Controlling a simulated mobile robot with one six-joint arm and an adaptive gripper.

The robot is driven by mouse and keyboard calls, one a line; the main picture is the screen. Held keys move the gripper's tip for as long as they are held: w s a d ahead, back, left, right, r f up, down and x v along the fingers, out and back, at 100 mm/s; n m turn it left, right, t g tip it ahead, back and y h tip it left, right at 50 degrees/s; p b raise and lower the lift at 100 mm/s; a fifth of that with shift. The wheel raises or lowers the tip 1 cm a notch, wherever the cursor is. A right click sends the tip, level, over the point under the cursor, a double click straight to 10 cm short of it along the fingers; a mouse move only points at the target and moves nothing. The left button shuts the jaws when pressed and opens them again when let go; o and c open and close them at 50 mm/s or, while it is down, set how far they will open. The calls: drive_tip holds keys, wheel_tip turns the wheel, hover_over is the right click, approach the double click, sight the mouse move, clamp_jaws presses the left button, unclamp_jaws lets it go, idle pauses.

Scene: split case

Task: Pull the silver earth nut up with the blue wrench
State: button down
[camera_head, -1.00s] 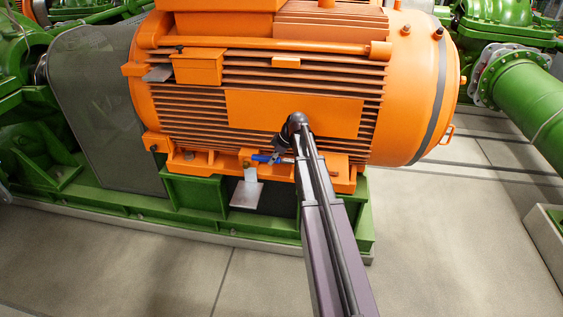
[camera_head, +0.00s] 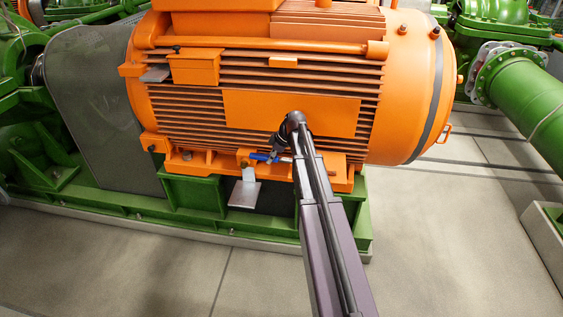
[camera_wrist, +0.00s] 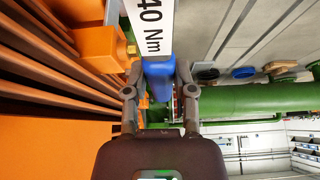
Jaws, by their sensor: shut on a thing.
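The blue wrench (camera_head: 262,157) lies roughly level at the orange motor's lower edge in the head view. Its blue handle (camera_wrist: 158,72) shows in the wrist view between the two fingers of my gripper (camera_wrist: 160,92), which is shut on it. In the head view my gripper (camera_head: 276,150) is small and dark at the wrench's right end. A brass-coloured nut (camera_wrist: 132,49) sits on an orange block left of the handle. I cannot make out the silver earth nut or the wrench's jaw on it.
A white label reading "40 Nm" (camera_wrist: 153,20) stands beyond the handle. A grey plate (camera_head: 245,194) juts out below the wrench. The finned orange motor (camera_head: 290,112) stands close behind, on a green base (camera_head: 190,190). The floor (camera_head: 160,275) in front is clear.

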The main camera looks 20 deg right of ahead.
drive_tip(key=shift+r, duration=0.15)
idle(0.3)
idle(0.8)
drive_tip(key=shift+r+p, duration=0.9)
drive_tip(key=shift+p, duration=0.25)
idle(2.0)
